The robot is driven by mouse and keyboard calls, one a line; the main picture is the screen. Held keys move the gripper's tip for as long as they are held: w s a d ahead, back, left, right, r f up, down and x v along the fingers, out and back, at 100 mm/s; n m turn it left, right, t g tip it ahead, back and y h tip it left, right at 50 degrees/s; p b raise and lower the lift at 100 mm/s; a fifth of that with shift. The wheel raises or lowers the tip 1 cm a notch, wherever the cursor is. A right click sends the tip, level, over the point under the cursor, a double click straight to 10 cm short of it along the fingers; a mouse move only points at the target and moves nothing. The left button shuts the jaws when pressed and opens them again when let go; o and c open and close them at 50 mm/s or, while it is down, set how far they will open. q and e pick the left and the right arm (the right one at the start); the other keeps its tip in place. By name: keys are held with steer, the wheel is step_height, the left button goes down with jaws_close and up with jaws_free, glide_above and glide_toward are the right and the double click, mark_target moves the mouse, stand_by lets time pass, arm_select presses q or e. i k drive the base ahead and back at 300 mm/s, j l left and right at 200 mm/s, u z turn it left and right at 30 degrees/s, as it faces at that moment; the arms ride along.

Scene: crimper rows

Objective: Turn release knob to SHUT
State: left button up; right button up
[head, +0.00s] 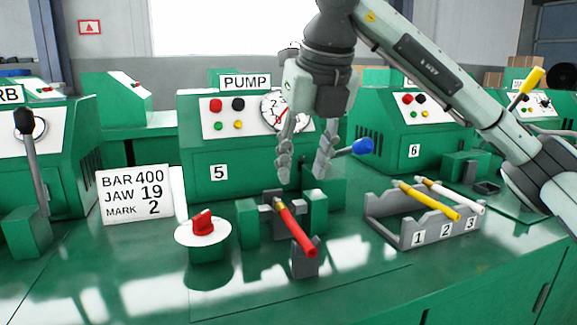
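The red release knob (203,222) sits on a round white plate (186,238) on a green post, at the front left of the machine marked 5. Its red grip points up and a little to the right. Any lettering on the plate is too small to read. My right gripper (304,172) hangs fingers down in front of the machine, up and to the right of the knob and apart from it. Its fingers are spread with nothing between them. My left gripper is out of view.
A red-handled bar (296,230) lies in a grey-and-green jaw right of the knob. A blue-ended lever (362,146) is close beside my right gripper. A sign (137,195) stands behind left. A grey rack (407,236) holds yellow and white bars. Front bench is clear.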

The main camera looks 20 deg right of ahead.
mark_target(202, 225)
steer(key=k, duration=1)
